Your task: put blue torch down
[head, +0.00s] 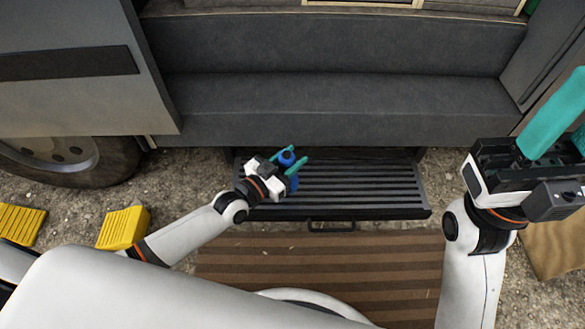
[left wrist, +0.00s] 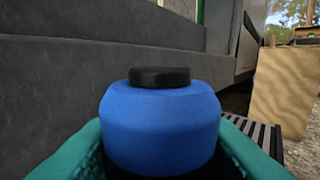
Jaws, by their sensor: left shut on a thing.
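The blue torch (head: 287,158) is held between the teal fingers of my left gripper (head: 290,161), above the left part of the black ribbed step. In the left wrist view its blue body (left wrist: 160,125) with a black cap stands upright between the two fingers. Its lower end is partly hidden by the gripper, and I cannot tell if it touches the step. My right gripper (head: 563,110) is at the right edge of the head view, away from the torch; its fingertips run out of the picture.
The ribbed step (head: 370,190) is clear to the torch's right. Behind it is a grey carpeted ledge (head: 330,105). Yellow wheel chocks (head: 124,228) lie on the gravel at left. A striped brown mat (head: 330,265) lies in front.

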